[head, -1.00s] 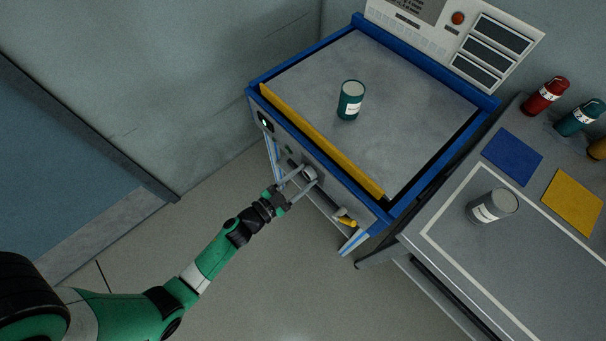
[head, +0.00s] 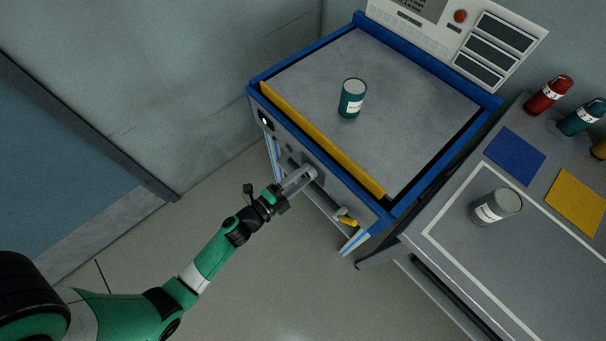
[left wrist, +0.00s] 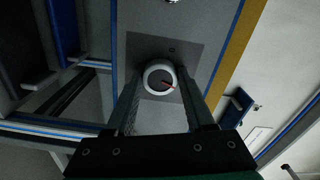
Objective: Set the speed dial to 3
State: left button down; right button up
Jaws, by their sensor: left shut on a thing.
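The speed dial (left wrist: 152,74) shows in the left wrist view as a round knob with a pale rim, a dark face and a red pointer. The dial sits on a grey plate (left wrist: 183,48) on the machine's front panel. My left gripper (head: 308,172) reaches the panel and is shut on the dial, one finger on each side of it. In the head view the fingers mostly hide the dial. My right gripper is not in view.
The machine's bed has a yellow front strip (head: 320,138) and carries a teal can (head: 352,98). A switch (head: 265,120) sits left on the front panel, and a yellow handle (head: 347,221) is lower right. A grey workbench (head: 450,220) stands right. The floor in front is clear.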

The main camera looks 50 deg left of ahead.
pick_arm(q)
jog(key=m+b, duration=0.1)
jog(key=m, duration=0.4)
jog(key=shift+m, duration=0.3)
jog(key=m+b, duration=0.1)
jog(key=m, duration=0.4)
jog(key=shift+r+m, duration=0.15)
jog(key=shift+m, duration=0.15)
jog(key=shift+c, duration=1.3)
grip_release()
jog(key=shift+s, duration=0.1)
jog(key=s+p, duration=0.1)
jog(key=s, duration=1)
jog(key=shift+s+d+p, duration=0.15)
jog(key=shift+s+p, duration=0.1)
jog(key=shift+p, duration=0.1)
